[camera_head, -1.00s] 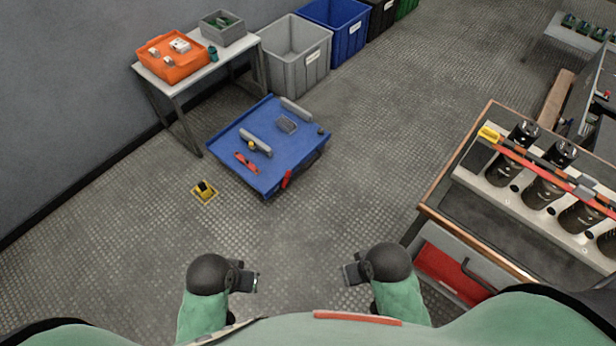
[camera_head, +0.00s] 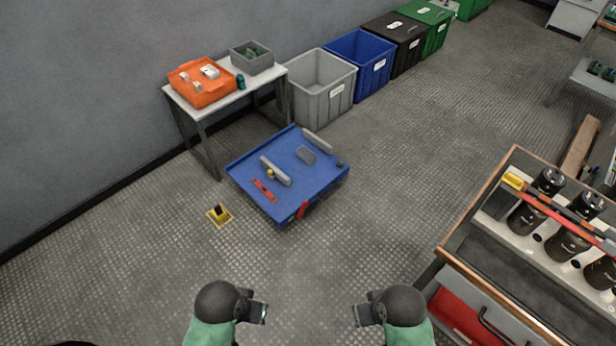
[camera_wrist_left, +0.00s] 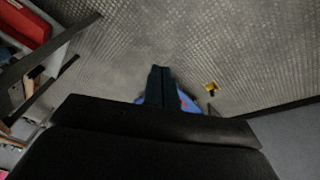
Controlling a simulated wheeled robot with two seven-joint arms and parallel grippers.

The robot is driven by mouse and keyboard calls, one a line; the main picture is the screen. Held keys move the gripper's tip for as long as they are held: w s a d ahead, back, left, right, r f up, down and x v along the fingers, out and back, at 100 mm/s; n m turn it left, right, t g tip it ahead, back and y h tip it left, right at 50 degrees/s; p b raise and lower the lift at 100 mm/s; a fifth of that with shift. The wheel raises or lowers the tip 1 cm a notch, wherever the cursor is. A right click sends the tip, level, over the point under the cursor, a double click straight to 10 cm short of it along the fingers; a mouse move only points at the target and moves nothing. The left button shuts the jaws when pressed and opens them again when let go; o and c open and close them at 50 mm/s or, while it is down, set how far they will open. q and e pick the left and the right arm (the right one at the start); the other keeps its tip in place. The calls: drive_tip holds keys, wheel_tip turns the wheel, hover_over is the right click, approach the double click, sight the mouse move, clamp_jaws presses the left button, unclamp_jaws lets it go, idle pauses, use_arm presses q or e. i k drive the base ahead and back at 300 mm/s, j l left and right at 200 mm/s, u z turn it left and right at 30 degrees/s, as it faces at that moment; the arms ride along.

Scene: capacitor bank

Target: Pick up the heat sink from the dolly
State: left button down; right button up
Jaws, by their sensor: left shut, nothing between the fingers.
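The blue dolly (camera_head: 238,172) stands on the floor ahead of me. A small grey ribbed block, which looks like the heat sink (camera_head: 306,155), lies on its deck toward the far right part. My left gripper (camera_head: 263,313) is shut and empty, well short of the dolly. In the left wrist view its fingers (camera_wrist_left: 161,85) are together and partly cover the blue dolly (camera_wrist_left: 187,103); the heat sink cannot be made out there. My right gripper (camera_head: 359,315) is also short of the dolly, apart from everything; its opening is too small to judge.
The dolly also carries a grey bar (camera_head: 276,171), a red tool (camera_head: 264,191) and another bar (camera_head: 317,140). A yellow-black item (camera_head: 219,215) lies on the floor left of it. A white table (camera_head: 222,100) and bins stand behind. A capacitor cabinet (camera_head: 485,265) stands at right.

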sight(305, 155)
drive_tip(key=i+z, duration=0.1)
drive_tip(key=i, duration=0.4)
drive_tip(key=i+j+z, duration=0.1)
drive_tip(key=i, duration=0.4)
drive_tip(key=i+j+z, duration=0.1)
drive_tip(key=i, duration=0.35)
drive_tip(key=i+j+z, duration=0.1)
drive_tip(key=i+j, duration=0.2)
drive_tip(key=i, duration=0.2)
